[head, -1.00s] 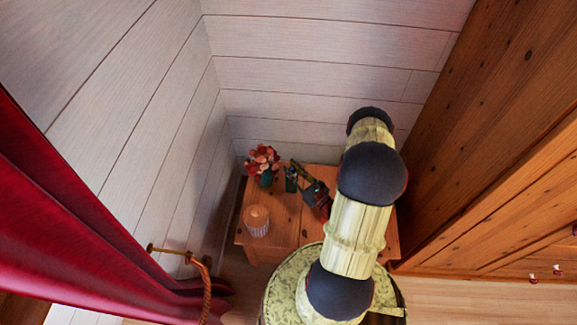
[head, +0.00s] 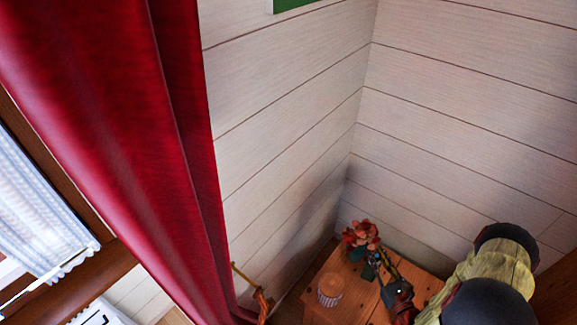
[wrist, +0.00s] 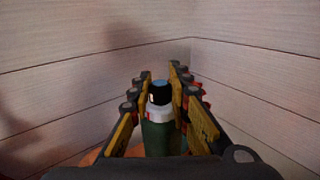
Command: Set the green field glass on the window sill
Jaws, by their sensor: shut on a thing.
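The green field glass (wrist: 158,136) is upright between my gripper's fingers in the wrist view. It has a dark green body, a pale band and a black top with a bluish end. My gripper (wrist: 160,82) is shut on it. In the head view my gripper (head: 384,272) is small, over the wooden bedside table, with the field glass (head: 368,272) dark at its tip. I cannot tell whether the glass touches the tabletop. A window (head: 40,205) with a lace curtain shows at the left edge; I cannot clearly make out its sill.
On the wooden table (head: 312,312) stand red-orange flowers (head: 361,235) close to my gripper and a striped round candle-like thing (head: 330,289). A red curtain (head: 120,120) hangs between the window and the table. White plank walls (head: 290,130) meet in a corner behind.

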